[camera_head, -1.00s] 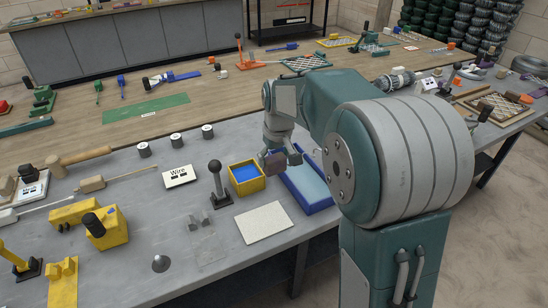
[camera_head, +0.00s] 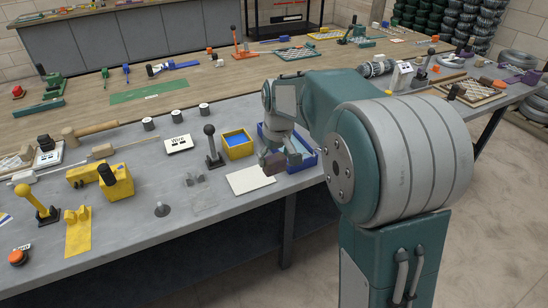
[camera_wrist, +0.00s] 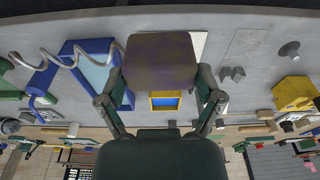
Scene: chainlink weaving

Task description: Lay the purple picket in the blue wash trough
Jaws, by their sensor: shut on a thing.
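My gripper (camera_head: 279,156) is shut on a dull purple-brown block, the purple picket (camera_head: 272,163). In the wrist view, the gripper's fingers (camera_wrist: 160,84) close on both sides of the picket (camera_wrist: 160,60), whose broad end face fills the upper middle. The blue wash trough (camera_head: 309,158) is on the grey table just behind and right of the gripper, partly hidden by it. In the wrist view the trough (camera_wrist: 70,47) lies left of the picket, with a pale blue inside. The picket is held above the table; its exact height is unclear.
A yellow box with blue inside (camera_head: 238,152) stands left of the trough. A white sheet (camera_head: 250,180) lies near the table's front edge. A black-knobbed lever (camera_head: 213,148) stands left of the box. A grey spiral wire (camera_wrist: 85,58) crosses the trough in the wrist view.

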